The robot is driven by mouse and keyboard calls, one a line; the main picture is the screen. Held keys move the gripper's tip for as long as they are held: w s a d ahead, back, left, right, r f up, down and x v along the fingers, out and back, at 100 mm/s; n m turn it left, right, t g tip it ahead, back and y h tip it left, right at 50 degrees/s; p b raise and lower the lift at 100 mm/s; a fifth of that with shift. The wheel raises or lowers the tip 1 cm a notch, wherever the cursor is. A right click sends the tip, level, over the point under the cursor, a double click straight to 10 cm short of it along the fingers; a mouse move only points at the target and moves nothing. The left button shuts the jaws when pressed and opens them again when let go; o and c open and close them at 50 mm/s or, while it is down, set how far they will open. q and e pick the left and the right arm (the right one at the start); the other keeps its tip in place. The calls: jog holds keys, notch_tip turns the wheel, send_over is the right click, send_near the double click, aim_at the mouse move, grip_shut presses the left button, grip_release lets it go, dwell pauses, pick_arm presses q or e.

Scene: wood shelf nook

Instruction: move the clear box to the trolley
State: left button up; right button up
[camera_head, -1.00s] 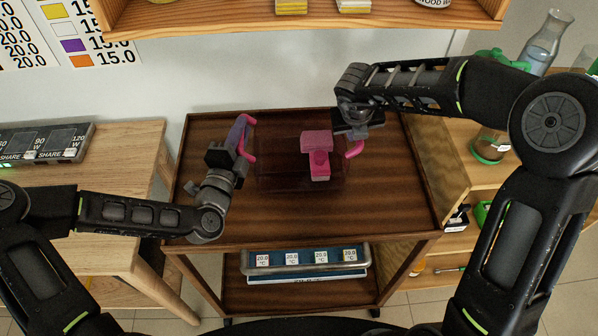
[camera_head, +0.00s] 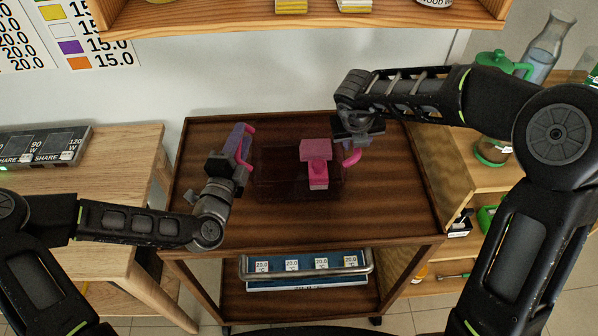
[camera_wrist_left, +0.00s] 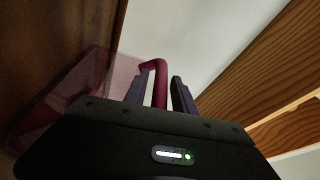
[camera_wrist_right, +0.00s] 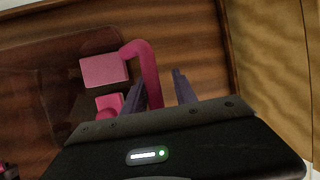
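The clear box (camera_head: 275,181), see-through with a faint reddish tint, is on the trolley's (camera_head: 400,205) dark wood top. Pink blocks (camera_head: 317,152) show inside it. It has a pink handle on each side. My left gripper (camera_head: 238,143) is at the left handle (camera_head: 247,150); in the left wrist view the handle (camera_wrist_left: 159,72) stands between parted fingers (camera_wrist_left: 162,88), with a gap beside it. My right gripper (camera_head: 356,142) is at the right handle (camera_head: 352,157); in the right wrist view its fingers (camera_wrist_right: 163,90) are parted, with the handle (camera_wrist_right: 146,72) nearer one finger.
A light wood table (camera_head: 105,190) with a dark device (camera_head: 45,145) stands left. A wood shelf (camera_head: 290,22) hangs above the trolley. Shelving with glassware (camera_head: 543,50) is at the right. A blue tray (camera_head: 305,267) is on the trolley's lower level. The trolley top's front is clear.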

pick_arm(q)
jog(key=shift+f, duration=0.1)
pick_arm(e)
jog(key=v, duration=0.7)
jog(key=shift+s, duration=0.1)
pick_arm(q)
jog(key=shift+a, duration=0.15)
pick_arm(e)
jog(key=shift+f+b, duration=0.4)
pick_arm(q)
jog(key=a, duration=0.5)
jog(key=shift+w+a, duration=0.2)
jog(key=shift+a, duration=0.15)
